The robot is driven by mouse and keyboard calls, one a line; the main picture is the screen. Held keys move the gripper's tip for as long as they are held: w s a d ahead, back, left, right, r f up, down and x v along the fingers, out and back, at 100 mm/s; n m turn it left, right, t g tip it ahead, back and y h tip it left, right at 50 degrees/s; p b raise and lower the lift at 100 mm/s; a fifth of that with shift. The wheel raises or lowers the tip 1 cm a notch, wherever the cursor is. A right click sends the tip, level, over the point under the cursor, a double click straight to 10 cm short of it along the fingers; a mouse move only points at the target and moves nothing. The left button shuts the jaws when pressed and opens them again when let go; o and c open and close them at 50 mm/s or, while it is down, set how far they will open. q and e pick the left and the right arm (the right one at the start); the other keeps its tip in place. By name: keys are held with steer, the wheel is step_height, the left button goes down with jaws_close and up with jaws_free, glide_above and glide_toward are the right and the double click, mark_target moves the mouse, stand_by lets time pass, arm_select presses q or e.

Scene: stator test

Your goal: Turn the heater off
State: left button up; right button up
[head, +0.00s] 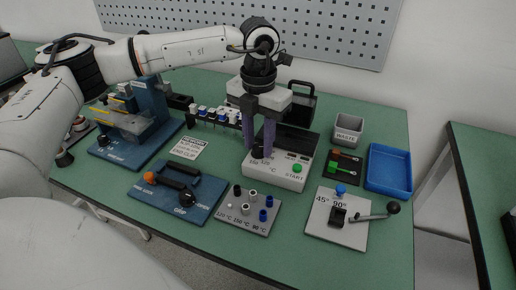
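The heater (283,182) is a white box with a dark top at the middle of the green table. A green button (297,168) marked START is on its right side, and a dark round knob (257,153) is on its left side near a °C mark. My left gripper (259,152) points down at the heater. Its two purple fingers stand apart, one on each side of the knob, with their tips close to it. I cannot tell whether they touch it. My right gripper is not in view.
A blue fixture (205,208) with an orange knob and a grey plate (233,219) with dark, white and blue posts lie in front. A lever plate (325,232), a blue tray (375,184) and a WASTE bin (347,130) are right. A tube rack (213,117) stands behind left.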

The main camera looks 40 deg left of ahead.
mark_target(258, 147)
arm_select(q)
steer(key=c, duration=0.5)
steer(key=shift+o, duration=0.2)
steer(key=n, duration=0.4)
steer(key=o, duration=0.8)
steer(key=shift+c, duration=0.2)
step_height(258, 147, up, 6)
steer(key=p, duration=0.4)
steer(key=shift+r+p, duration=0.1)
steer(key=shift+p, duration=0.3)
